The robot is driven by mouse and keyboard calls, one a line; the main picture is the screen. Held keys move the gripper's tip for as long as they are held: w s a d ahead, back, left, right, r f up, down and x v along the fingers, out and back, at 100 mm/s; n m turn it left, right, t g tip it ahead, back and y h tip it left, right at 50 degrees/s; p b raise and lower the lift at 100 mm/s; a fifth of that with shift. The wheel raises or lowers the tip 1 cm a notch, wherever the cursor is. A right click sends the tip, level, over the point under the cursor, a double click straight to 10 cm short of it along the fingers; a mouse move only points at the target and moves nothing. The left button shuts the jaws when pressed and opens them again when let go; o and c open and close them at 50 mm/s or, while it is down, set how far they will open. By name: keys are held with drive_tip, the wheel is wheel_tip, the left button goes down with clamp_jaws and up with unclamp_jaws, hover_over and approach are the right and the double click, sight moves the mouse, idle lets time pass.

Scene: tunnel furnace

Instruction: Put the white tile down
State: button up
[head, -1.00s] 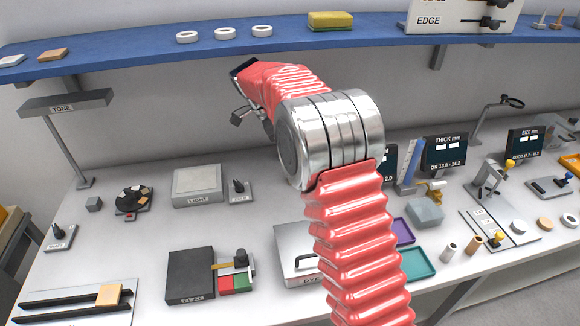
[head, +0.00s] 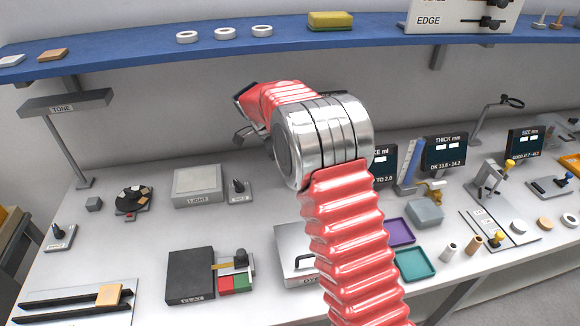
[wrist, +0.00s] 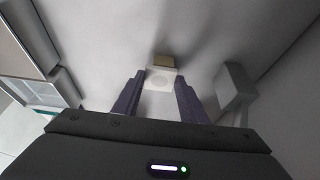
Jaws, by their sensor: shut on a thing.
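The white tile (wrist: 160,80) is between the two dark purple fingers of my gripper (wrist: 160,88) in the wrist view. It shows a faint round mark on its face. My gripper is shut on it. A tan block (wrist: 163,60) shows just beyond the tile; I cannot tell whether they touch. In the head view my gripper (head: 243,134) is small and dark, above the back of the bench, and the held tile cannot be made out there. Another white tile (head: 11,60) lies on the blue shelf at the far left.
A tan tile (head: 53,55) and white rings (head: 225,32) lie on the blue shelf (head: 150,52). Below stand the TONE lamp (head: 66,104), LIGHT box (head: 197,185), dark plate (head: 190,274) and black rails (head: 75,301) with a tan tile.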

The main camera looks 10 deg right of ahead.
drive_tip(key=shift+w+f, duration=0.15)
drive_tip(key=shift+f, duration=0.2)
drive_tip(key=o, duration=1.1)
drive_tip(key=shift+f, duration=0.1)
drive_tip(key=shift+c, duration=0.2)
drive_tip(key=v, duration=0.7)
drive_tip(key=shift+r, duration=0.35)
